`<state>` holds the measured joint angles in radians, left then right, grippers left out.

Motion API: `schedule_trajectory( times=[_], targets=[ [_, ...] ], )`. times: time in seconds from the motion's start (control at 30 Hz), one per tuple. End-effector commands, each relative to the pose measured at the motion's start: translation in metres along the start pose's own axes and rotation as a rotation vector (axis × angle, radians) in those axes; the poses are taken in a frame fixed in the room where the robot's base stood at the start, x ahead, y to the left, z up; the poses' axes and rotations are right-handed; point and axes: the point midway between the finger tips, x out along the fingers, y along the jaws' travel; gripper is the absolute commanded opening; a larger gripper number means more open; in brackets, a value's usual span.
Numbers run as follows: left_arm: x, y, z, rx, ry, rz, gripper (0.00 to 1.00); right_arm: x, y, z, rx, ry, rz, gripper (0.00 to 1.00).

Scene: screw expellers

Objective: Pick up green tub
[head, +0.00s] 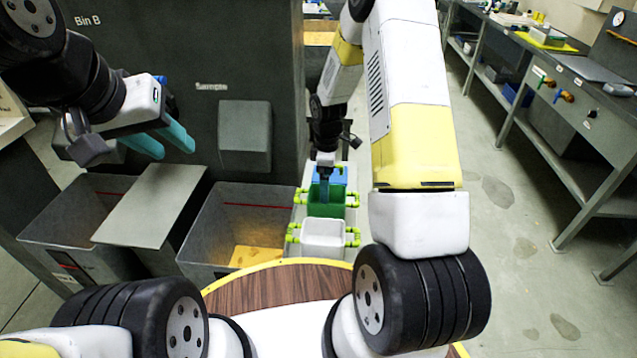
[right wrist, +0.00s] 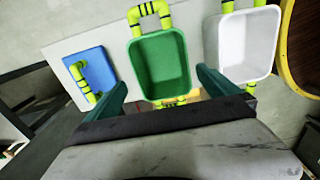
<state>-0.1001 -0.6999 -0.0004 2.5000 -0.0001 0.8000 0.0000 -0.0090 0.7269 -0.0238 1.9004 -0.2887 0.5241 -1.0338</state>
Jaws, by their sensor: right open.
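The green tub (head: 327,211), with yellow-green handles, sits between a blue tub (head: 338,176) and a white tub (head: 322,233). In the right wrist view the empty green tub (right wrist: 160,62) lies ahead of my right gripper (right wrist: 162,80). Its fingers are apart, one on each side of the tub's near part; I cannot tell whether they touch it. In the head view my right gripper (head: 325,187) reaches down at the green tub, its fingers partly hidden. My left gripper (head: 168,142) is open and empty, high at the left, away from the tubs.
The tubs stand in a row on a pale surface (head: 300,208). Grey open bins (head: 200,232) are to their left, one with yellowish contents. A dark cabinet (head: 200,60) rises behind. A round wooden top (head: 275,288) is in front. The right floor is clear before workbenches.

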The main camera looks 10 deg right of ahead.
Motion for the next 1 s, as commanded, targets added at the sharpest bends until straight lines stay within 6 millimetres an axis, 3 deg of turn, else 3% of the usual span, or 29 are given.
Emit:
schedule_trajectory(
  times=[0.6, 0.93, 1.0],
  targets=[
    [0.0, 0.0, 0.0, 0.0, 0.0, 0.0, 0.36, 0.079, -0.004, 0.005, -0.016, -0.004, -0.009, 1.0],
    [0.0, 0.0, 0.0, 0.0, 0.0, 0.0, 0.36, 0.085, -0.003, 0.005, -0.015, -0.003, -0.006, 1.0],
    [0.0, 0.0, 0.0, 0.0, 0.0, 0.0, 0.36, 0.085, -0.003, 0.005, -0.015, -0.003, -0.006, 0.86]
  ],
)
